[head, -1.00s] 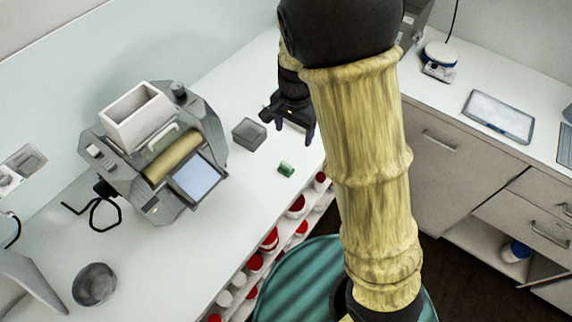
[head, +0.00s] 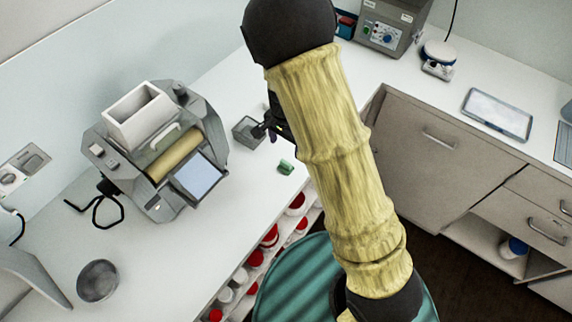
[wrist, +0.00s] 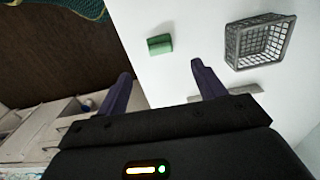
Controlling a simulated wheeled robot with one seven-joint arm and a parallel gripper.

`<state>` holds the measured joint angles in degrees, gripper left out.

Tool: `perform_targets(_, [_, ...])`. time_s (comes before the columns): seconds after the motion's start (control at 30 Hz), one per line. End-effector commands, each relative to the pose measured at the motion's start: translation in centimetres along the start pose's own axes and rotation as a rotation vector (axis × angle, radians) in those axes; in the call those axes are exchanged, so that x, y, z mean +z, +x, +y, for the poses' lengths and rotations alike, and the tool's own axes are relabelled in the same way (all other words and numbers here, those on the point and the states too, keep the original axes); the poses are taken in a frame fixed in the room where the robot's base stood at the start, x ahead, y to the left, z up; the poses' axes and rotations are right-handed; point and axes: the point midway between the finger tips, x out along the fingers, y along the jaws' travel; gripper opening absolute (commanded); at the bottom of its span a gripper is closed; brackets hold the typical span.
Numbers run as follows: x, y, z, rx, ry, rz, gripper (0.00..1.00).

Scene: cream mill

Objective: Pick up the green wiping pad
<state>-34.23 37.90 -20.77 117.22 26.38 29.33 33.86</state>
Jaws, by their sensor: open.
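The green wiping pad (head: 286,167) is a small block lying on the white counter near its front edge. It also shows in the wrist view (wrist: 160,44), beyond my fingertips and between their lines. My gripper (wrist: 160,82) is open and empty, with its two dark purple fingers apart. In the head view my gripper (head: 268,134) is mostly hidden behind my arm, with a part showing just above and left of the pad. The gripper is apart from the pad.
A grey mesh basket (wrist: 258,42) stands beside the pad; the head view shows it too (head: 247,132). A grey mill (head: 160,150) stands left on the counter (head: 215,265). Red-lidded jars (head: 270,236) sit on shelves below. A metal bowl (head: 97,281) is front left.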

Motion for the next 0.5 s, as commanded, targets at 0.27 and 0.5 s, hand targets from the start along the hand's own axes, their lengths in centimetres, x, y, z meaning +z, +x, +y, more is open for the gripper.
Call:
perform_targets(0.27, [0.0,4.2,0.1,0.002,0.000,-0.001,0.69])
perform_targets(0.5, [0.0,4.8,0.0,0.000,0.000,0.000,0.69])
